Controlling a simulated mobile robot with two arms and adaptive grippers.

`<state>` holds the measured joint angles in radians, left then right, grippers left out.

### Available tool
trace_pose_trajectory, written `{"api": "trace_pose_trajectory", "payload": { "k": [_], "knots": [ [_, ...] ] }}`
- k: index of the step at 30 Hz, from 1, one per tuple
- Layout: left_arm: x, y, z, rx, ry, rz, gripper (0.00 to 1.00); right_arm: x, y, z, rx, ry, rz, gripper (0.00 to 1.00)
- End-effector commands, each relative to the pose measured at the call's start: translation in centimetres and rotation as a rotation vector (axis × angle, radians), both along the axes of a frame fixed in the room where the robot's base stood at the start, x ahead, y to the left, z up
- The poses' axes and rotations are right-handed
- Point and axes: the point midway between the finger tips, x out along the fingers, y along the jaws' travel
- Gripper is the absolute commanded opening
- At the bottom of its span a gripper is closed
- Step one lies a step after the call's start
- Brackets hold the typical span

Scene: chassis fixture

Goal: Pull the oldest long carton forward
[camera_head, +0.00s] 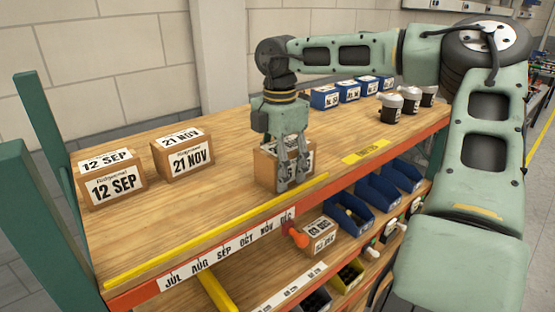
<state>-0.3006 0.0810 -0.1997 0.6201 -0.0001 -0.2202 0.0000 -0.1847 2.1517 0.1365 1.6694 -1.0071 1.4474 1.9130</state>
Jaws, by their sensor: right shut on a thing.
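Three brown cartons with white date labels stand on the wooden top shelf. The far left carton (113,180) reads 12 SEP, and the carton (183,154) to its right reads 21 NOV. A third carton (265,165) stands close to the front edge, above the DEC end of the month strip. My right gripper (291,180) comes down over this third carton and is shut on it. The fingers hide most of its label, so I cannot read its date. My left gripper is not in view.
A yellow strip (215,232) runs along the shelf's front edge, above a month strip (225,250). Small blue boxes (325,97) and dark jars with white lids (390,105) stand at the back right. Another carton (319,236) and blue bins (351,212) are on the lower shelf.

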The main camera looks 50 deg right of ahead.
Motion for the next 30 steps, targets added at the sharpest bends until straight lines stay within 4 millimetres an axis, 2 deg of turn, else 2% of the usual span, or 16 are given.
{"api": "trace_pose_trajectory", "payload": {
  "k": [5, 6, 12, 23, 26, 30],
  "knots": [
    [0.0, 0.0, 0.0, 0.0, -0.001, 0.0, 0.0, 0.0, 0.0, 0.1, -0.001, -0.002, 0.0, 0.09],
    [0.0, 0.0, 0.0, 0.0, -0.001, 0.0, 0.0, 0.0, 0.0, 0.1, 0.0, -0.002, 0.0, 0.58],
    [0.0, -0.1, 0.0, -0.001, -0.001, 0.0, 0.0, 0.0, 0.0, 0.1, 0.0, -0.002, 0.0, 0.75],
    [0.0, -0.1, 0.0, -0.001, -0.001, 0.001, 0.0, 0.0, 0.0, 0.2, -0.001, -0.002, -0.001, 0.76],
    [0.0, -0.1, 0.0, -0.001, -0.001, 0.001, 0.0, 0.1, 0.0, 1.1, -0.003, -0.003, -0.001, 0.76],
    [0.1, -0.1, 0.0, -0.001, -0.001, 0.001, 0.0, 0.1, 0.0, 3.7, -0.004, -0.005, -0.001, 0.76]
  ]
}}
